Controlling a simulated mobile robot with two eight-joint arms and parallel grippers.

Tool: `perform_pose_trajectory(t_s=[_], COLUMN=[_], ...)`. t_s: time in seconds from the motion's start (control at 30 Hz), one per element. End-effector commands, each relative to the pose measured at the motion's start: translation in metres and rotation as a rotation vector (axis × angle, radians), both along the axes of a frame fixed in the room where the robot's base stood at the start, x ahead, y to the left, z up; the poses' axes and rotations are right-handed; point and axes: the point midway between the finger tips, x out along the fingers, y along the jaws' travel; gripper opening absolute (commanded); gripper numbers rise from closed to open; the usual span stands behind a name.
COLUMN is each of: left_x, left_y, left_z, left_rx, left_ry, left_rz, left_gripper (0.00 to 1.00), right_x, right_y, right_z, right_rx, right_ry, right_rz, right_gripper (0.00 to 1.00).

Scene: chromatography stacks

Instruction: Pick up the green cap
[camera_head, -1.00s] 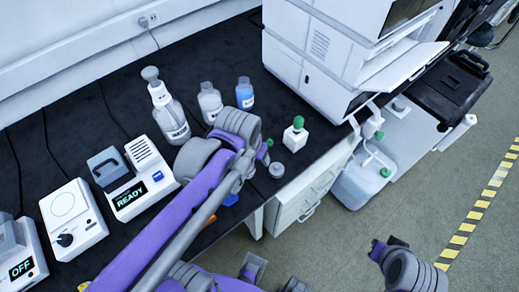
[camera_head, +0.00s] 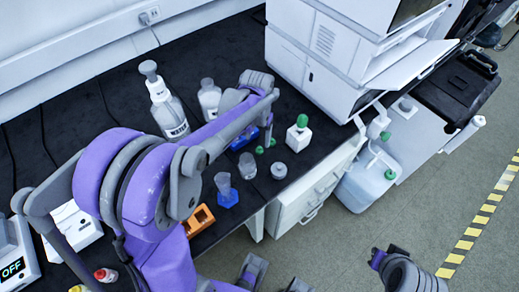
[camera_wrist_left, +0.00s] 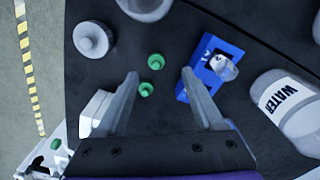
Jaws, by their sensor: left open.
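Two small loose green caps lie on the dark bench top. In the left wrist view, one green cap (camera_wrist_left: 156,62) is slightly farther forward than the other green cap (camera_wrist_left: 146,88). In the head view they show as small green spots (camera_head: 259,150) (camera_head: 272,141) below my left gripper (camera_head: 262,136). In the left wrist view my left gripper (camera_wrist_left: 159,75) is open and empty, with both caps between the lines of its fingers, nearer the left finger. How high the fingers are above the bench is hard to tell.
A blue holder (camera_wrist_left: 208,66) with a clear vial lies by the right finger. A grey lidded jar (camera_head: 279,171), a green-capped white bottle (camera_head: 298,137), a wash bottle (camera_head: 167,112), a blue stand (camera_head: 227,197) and an orange rack (camera_head: 199,220) stand around. A white instrument (camera_head: 325,62) stands behind.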

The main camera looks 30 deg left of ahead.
Motion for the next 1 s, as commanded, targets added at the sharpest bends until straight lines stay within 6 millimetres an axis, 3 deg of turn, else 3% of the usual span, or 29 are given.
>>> perform_pose_trajectory(t_s=[0.4,0.7,1.0], left_x=[0.001,0.001,0.001], left_y=[-0.006,-0.006,-0.006], left_z=[-0.050,-0.053,-0.053], left_rx=[0.000,0.000,0.000], left_ry=[-0.001,-0.001,-0.001], left_rz=[0.000,0.000,0.000], left_gripper=[0.69,0.68,0.14], right_x=[-0.001,-0.001,-0.001], right_y=[0.000,0.000,0.000], right_z=[-0.004,-0.004,-0.004], right_rx=[0.000,0.000,0.000], right_ry=[0.001,0.001,0.001], right_rz=[0.000,0.000,0.000], right_gripper=[0.00,0.00,0.00])
